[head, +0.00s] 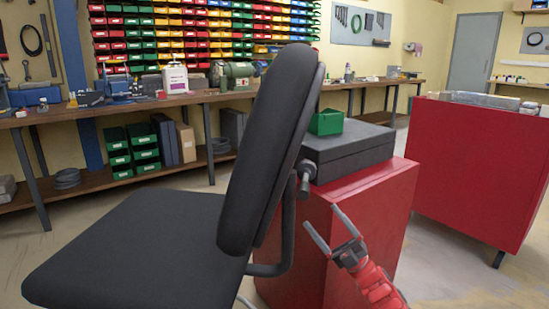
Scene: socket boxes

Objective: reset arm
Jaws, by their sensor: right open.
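My right gripper (331,232) comes in from the bottom right on a red arm. Its two grey fingers are spread apart with nothing between them. It is in front of the side of a red cabinet (385,205), just right of the chair's frame. My left gripper is not in view. A dark grey socket box (350,150) lies closed on top of the red cabinet. A green bin (327,122) sits on the box, partly hidden by the chair back.
A black chair (270,150) stands close in front, its seat (140,245) filling the lower left. A second red cabinet (470,165) stands at the right. A long workbench (75,112) with tools runs along the back wall. Floor shows between the cabinets.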

